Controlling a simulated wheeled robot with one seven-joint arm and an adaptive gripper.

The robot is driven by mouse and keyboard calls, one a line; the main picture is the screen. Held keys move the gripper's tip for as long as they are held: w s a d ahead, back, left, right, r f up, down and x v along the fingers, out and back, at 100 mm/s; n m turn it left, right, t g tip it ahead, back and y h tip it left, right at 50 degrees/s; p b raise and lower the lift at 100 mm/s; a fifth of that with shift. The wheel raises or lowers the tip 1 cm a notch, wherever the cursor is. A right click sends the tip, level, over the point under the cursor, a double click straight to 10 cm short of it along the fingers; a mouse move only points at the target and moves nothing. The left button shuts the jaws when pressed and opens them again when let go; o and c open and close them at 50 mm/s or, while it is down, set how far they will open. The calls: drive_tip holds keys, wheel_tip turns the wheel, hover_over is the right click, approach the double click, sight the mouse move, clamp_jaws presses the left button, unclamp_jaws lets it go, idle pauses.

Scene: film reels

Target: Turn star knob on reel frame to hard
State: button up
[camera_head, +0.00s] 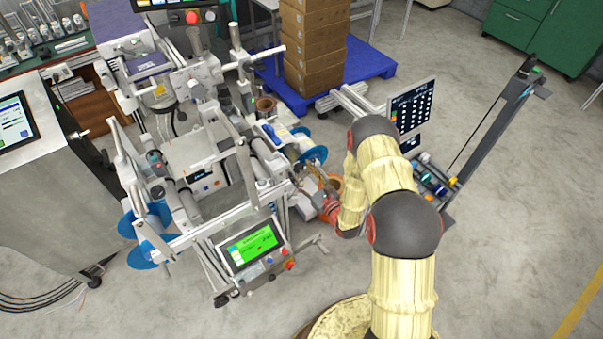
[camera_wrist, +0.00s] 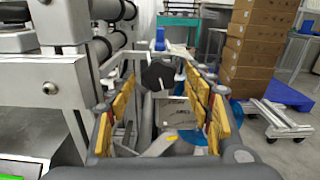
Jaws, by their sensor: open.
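The star knob, a black lobed knob (camera_wrist: 158,74), shows in the wrist view between the yellow-padded fingers of my gripper (camera_wrist: 160,95). The fingers stand apart on either side of it, and I see no clear contact. The reel frame, a grey metal frame (camera_wrist: 55,85), fills the left of the wrist view. In the head view the reel frame (camera_head: 190,220) stands left of my arm, with blue reel discs on it. My gripper (camera_head: 305,180) is at the frame's right side there; the knob is too small or hidden to make out.
A panel with a green screen (camera_head: 252,245) sits at the frame's front. Stacked cardboard boxes (camera_head: 313,45) stand on a blue pallet (camera_head: 368,62) behind. A tilted rack (camera_head: 490,130) stands at right. Open floor lies at lower right.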

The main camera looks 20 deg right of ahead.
drive_tip(key=shift+w+a, duration=0.1)
drive_tip(key=shift+w, duration=0.2)
drive_tip(key=shift+c, duration=0.2)
drive_tip(key=c, duration=1.1)
drive_tip(key=shift+m, duration=0.4)
drive_tip(key=m, duration=0.3)
drive_tip(key=shift+m, duration=0.3)
drive_tip(key=m+p, duration=0.1)
drive_tip(key=m, duration=0.4)
drive_tip(key=shift+a+m, duration=0.1)
drive_tip(key=shift+m, duration=0.2)
drive_tip(key=m, duration=0.5)
drive_tip(key=shift+r+p, duration=0.15)
drive_tip(key=shift+p, duration=0.2)
drive_tip(key=shift+m, duration=2.4)
drive_tip(key=shift+p, duration=0.3)
